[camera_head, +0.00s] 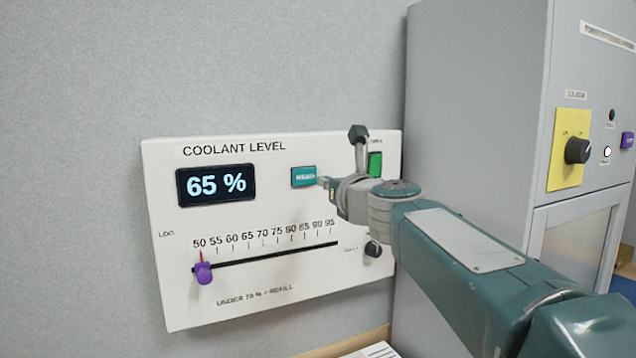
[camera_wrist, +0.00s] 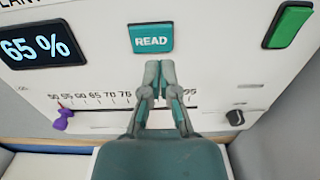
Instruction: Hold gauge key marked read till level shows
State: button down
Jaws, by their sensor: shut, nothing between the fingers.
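The teal key marked READ (camera_wrist: 151,40) is on the white coolant level panel (camera_head: 180,300). It also shows in the head view (camera_head: 303,176), partly beside my gripper (camera_head: 322,181). In the wrist view my gripper (camera_wrist: 159,66) is shut and empty, its fingertips just at or below the key's lower edge; I cannot tell for sure whether they touch it. The display (camera_head: 216,185) is lit and reads 65 %. It also shows in the wrist view (camera_wrist: 35,43).
A purple slider (camera_head: 204,273) sits at the scale's left end, near 50. A green button (camera_head: 375,164) and a dark knob (camera_head: 373,249) are at the panel's right. A grey cabinet (camera_head: 480,110) stands to the right, with a black knob (camera_head: 578,150) on a yellow plate.

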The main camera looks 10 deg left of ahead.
jog(key=v, duration=0.7)
jog(key=s+d+f+n+g+h, duration=0.4)
jog(key=s+d+f+n, duration=0.6)
jog(key=s+f+n, duration=0.3)
jog(key=s+d+f+n+g+h, duration=0.4)
jog(key=s+d+f+n, duration=0.7)
jog(key=f, duration=0.7)
jog(key=s+n+h, duration=0.2)
jog(key=s+n, duration=0.1)
jog(key=n, duration=0.1)
jog(key=shift+d+f+n+g+h, duration=0.2)
jog(key=shift+n+g+h, duration=0.1)
jog(key=shift+g+h, duration=0.1)
jog(key=shift+a, duration=0.1)
